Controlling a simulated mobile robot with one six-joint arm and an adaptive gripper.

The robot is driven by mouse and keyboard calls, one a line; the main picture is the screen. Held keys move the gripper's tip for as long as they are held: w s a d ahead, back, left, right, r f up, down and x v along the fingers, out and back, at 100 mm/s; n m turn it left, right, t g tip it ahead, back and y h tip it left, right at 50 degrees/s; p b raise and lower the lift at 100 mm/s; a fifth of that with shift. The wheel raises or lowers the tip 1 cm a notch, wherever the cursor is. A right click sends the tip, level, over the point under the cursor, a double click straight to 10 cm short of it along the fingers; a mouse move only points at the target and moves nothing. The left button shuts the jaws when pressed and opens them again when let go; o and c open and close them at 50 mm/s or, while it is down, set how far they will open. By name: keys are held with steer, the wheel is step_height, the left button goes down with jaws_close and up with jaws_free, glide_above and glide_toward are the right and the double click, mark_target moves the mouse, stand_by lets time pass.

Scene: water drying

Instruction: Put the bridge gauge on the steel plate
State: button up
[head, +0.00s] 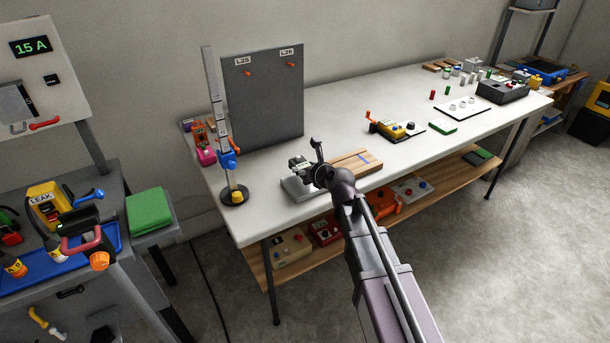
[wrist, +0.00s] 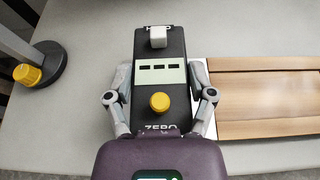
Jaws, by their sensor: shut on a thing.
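The bridge gauge (wrist: 146,98) is a black block with a pale three-window display, a yellow button and the word ZERO. My gripper (wrist: 159,88) is shut on it, one finger on each long side; in the head view my gripper (head: 317,172) is over the near edge of the worktable. The steel plate (head: 298,190) is a light grey slab under and beside the gauge, left of a wooden board. Only a thin pale edge of it (wrist: 211,128) shows in the wrist view. I cannot tell whether the gauge touches the plate.
A wooden board (head: 357,163) lies right of the plate. A tall stand on a round black base (head: 236,199) with a yellow knob is to the left. A dark panel (head: 264,100) stands behind. A yellow device (head: 394,130) sits farther right. The table (head: 340,115) is clear behind the board.

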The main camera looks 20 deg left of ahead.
steer(key=shift+s+d+f+b, duration=0.15)
steer(key=shift+f+b, duration=0.2)
steer(key=shift+f, duration=0.2)
steer(key=shift+f+b, duration=0.6)
steer(key=shift+f, duration=0.2)
steer(key=shift+d+f, duration=0.1)
steer(key=o, duration=1.3)
steer(key=shift+b, duration=0.3)
steer(key=shift+c, duration=0.2)
steer(key=shift+d+r, duration=0.1)
steer(key=shift+r, duration=0.1)
steer(key=p+v, duration=0.5)
steer(key=v, duration=0.6)
steer(key=shift+d, duration=0.3)
